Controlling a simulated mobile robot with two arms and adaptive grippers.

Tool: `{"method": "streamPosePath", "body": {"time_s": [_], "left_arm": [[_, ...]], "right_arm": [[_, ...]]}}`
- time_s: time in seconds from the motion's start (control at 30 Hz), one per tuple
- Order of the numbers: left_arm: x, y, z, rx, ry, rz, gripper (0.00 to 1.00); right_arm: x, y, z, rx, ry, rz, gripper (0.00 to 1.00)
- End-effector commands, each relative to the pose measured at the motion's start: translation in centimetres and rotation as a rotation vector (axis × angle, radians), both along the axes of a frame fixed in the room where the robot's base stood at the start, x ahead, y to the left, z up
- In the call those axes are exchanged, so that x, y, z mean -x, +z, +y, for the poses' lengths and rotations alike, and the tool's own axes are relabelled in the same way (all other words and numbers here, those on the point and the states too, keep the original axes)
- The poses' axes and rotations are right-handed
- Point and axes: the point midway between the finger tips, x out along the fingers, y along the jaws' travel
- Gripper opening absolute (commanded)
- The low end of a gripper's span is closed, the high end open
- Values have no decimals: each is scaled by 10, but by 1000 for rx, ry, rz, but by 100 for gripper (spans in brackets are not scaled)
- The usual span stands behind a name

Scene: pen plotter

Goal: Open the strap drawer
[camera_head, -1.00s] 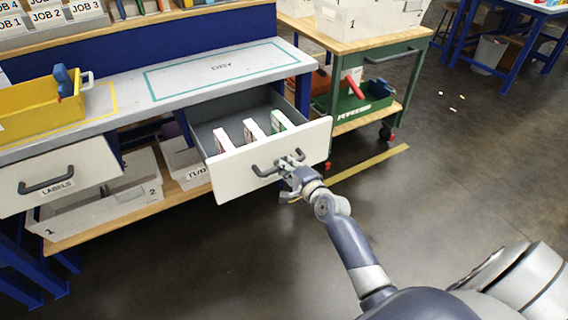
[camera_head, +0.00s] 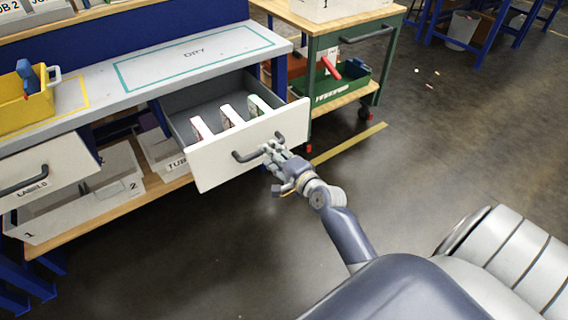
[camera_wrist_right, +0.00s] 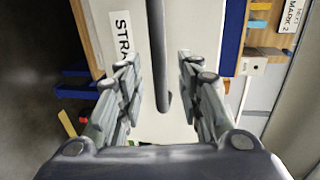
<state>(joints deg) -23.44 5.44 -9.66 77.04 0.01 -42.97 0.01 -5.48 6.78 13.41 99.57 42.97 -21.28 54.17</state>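The strap drawer (camera_head: 222,167) has a white front and is pulled well out from under the bench. Three slim boxes with white edges stand inside it. Its dark bar handle (camera_head: 248,154) crosses the front. My right gripper (camera_head: 271,152) is at the right part of the handle. In the right wrist view, the handle (camera_wrist_right: 158,60) passes between the spread fingers of the right gripper (camera_wrist_right: 158,85), with gaps on both sides. A label reading "STRA" (camera_wrist_right: 124,50) shows there, partly hidden by a finger. My left gripper is not in view.
A labels drawer (camera_head: 60,170) is at the left, with bins (camera_head: 110,190) on the shelf below. A green cart (camera_head: 325,50) stands right of the drawer. A yellow floor line (camera_head: 350,143) runs beside it. The floor in front is clear.

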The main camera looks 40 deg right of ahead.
Motion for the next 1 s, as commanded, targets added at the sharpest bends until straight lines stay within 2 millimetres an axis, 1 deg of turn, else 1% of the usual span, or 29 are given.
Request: {"method": "streamPosePath", "body": {"time_s": [0.03, 0.2, 0.3, 0.4, 0.57, 1.0], "left_arm": [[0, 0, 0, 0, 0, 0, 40], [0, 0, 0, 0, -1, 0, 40], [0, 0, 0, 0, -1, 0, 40], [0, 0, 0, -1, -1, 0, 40], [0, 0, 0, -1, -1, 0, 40], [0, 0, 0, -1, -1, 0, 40]], "right_arm": [[13, 1, 0, 0, 0, 3, 34], [45, 9, 0, 0, 0, 1, 34], [58, 11, 0, 0, 0, 1, 34], [66, 14, -1, 1, -1, 0, 34], [70, 15, -1, 1, -1, -1, 34], [70, 15, -1, 1, 0, -1, 34]]}}
